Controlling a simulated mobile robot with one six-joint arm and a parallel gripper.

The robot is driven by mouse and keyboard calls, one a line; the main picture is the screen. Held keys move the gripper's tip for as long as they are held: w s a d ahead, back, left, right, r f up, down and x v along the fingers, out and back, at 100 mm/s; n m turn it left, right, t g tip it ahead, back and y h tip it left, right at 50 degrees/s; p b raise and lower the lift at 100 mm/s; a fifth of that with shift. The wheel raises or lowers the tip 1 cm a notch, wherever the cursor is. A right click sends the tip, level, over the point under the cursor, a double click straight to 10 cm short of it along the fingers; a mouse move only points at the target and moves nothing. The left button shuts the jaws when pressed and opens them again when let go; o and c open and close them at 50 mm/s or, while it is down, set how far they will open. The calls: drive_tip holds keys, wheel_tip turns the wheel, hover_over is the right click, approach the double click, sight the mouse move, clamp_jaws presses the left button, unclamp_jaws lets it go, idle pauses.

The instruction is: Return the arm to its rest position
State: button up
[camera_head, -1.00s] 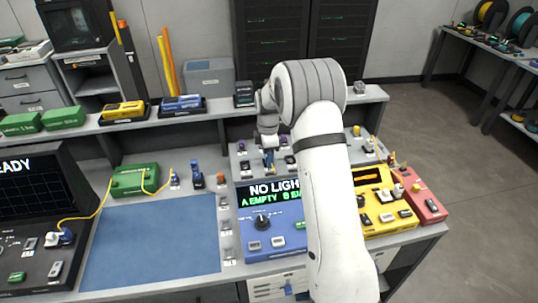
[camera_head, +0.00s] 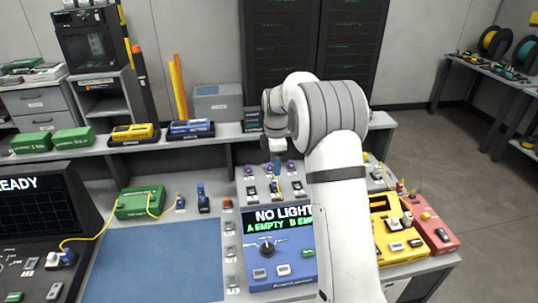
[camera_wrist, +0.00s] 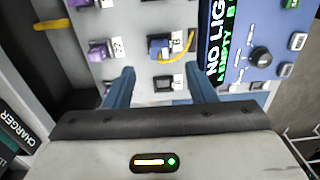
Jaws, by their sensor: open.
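My gripper (camera_wrist: 160,92) is open and empty in the wrist view, its two blue fingers apart. Below the fingers is a grey panel (camera_wrist: 135,50) with purple and black holders and a blue connector (camera_wrist: 160,45) with a yellow lead. In the head view my white arm rises from the bottom and bends over toward the back shelf. My gripper (camera_head: 277,172) points down over the panel there, small and partly hidden by the wrist. The blue tester (camera_head: 280,250) stands in front of it and its screen reads NO LIGHT, A EMPTY.
A yellow unit (camera_head: 392,228) and a red unit (camera_head: 433,232) stand right of my arm. A blue mat (camera_head: 155,262) lies clear at the left. A shelf (camera_head: 105,148) runs along the back.

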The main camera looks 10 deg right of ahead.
drive_tip(key=s+r+m+t, duration=0.1)
drive_tip(key=s+r+m, duration=0.35)
drive_tip(key=s, duration=0.45)
drive_tip(key=s+r+m+t, duration=0.1)
drive_tip(key=s+r+m, duration=0.4)
drive_tip(key=s, duration=0.4)
drive_tip(key=s+m+t, duration=0.1)
drive_tip(key=s+m, duration=0.7)
drive_tip(key=s, duration=1.1)
drive_tip(key=shift+d+f, duration=0.15)
drive_tip(key=shift+f, duration=0.2)
drive_tip(key=shift+w+m, duration=0.1)
drive_tip(key=shift+m, duration=0.15)
